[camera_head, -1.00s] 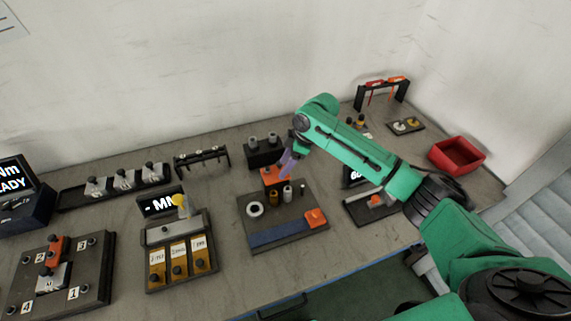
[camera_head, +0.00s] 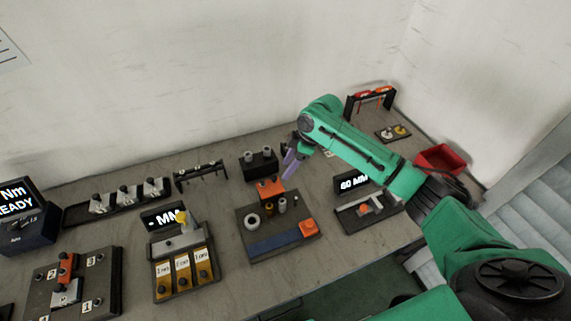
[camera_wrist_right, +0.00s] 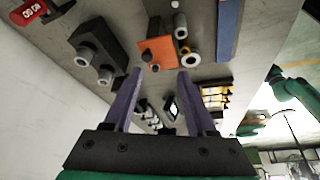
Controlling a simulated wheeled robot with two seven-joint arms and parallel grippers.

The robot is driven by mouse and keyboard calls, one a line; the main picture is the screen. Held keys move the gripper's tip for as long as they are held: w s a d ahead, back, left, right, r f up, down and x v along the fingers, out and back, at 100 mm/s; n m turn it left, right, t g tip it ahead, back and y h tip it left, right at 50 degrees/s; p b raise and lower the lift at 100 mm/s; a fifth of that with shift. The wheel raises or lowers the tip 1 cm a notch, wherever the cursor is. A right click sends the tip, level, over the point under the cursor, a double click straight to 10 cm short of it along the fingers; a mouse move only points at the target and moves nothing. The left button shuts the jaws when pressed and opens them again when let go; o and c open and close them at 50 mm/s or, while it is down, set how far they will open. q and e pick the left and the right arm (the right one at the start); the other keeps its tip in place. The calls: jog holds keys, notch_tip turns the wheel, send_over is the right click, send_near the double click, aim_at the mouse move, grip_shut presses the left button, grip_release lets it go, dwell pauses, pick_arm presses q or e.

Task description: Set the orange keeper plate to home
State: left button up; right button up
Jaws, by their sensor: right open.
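An orange plate with dark knobs (camera_head: 270,188) stands at the back edge of a dark fixture board (camera_head: 248,253). It also shows in the right wrist view (camera_wrist_right: 157,54), beyond my fingertips. A second orange block (camera_head: 308,228) lies at the board's front right; I cannot tell which of the two is the keeper plate. My right gripper (camera_head: 289,165) has purple fingers and is behind and above the first orange plate, to its right. In the right wrist view the fingers (camera_wrist_right: 158,85) are apart with nothing between them. My left gripper is not in view.
A dark block with two grey cylinders (camera_head: 260,162) stands behind the board. A ring (camera_head: 252,222) and several small cylinders sit on the board. A red bin (camera_head: 440,160) stands at the far right.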

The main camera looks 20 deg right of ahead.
jog(key=p+v, duration=0.1)
jog(key=v, duration=0.8)
jog(key=shift+r, duration=0.25)
dwell(0.4)
jog(key=b+v, duration=0.3)
jog(key=v, duration=1.1)
jog(key=shift+r, duration=0.3)
jog(key=shift+d+f, duration=0.1)
